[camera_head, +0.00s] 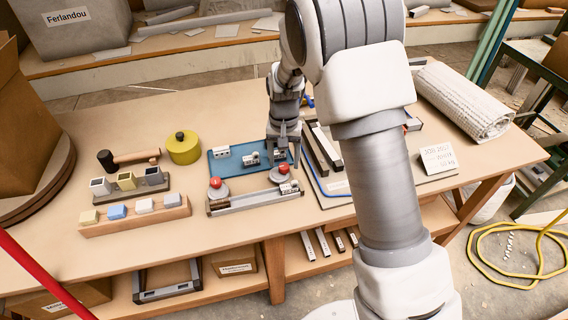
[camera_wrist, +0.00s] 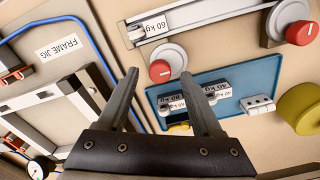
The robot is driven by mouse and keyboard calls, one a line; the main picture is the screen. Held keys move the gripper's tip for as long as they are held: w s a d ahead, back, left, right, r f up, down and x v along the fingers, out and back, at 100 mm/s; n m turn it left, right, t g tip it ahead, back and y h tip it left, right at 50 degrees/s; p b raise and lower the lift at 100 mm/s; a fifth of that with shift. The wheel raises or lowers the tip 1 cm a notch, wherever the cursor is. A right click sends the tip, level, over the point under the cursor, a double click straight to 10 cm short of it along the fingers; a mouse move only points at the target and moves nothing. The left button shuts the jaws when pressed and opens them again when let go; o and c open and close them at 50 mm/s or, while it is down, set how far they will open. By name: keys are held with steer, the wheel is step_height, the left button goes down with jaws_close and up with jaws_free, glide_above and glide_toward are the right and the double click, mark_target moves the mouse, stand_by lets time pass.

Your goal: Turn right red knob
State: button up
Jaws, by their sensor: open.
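The right red knob (camera_head: 284,168) sits on a round grey dial at the right end of a long metal fixture (camera_head: 245,203). In the wrist view this knob (camera_wrist: 160,71) shows between and just beyond the two fingertips. The left red knob (camera_head: 215,182) sits on a matching dial at the fixture's other end; it also shows at the upper right of the wrist view (camera_wrist: 300,33). My gripper (camera_head: 284,155) points down just behind the right knob in the head view. Its fingers (camera_wrist: 158,76) are apart with nothing between them; contact with the knob cannot be told.
A blue tray (camera_head: 218,168) with small labelled weights lies behind the fixture, close to my gripper. A yellow-green pot (camera_head: 184,147), a mallet (camera_head: 130,158) and a rack of coloured blocks (camera_head: 135,215) stand left. The frame jig board (camera_wrist: 50,90) lies on the other side.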

steer(key=shift+f, duration=0.65)
jaws_close()
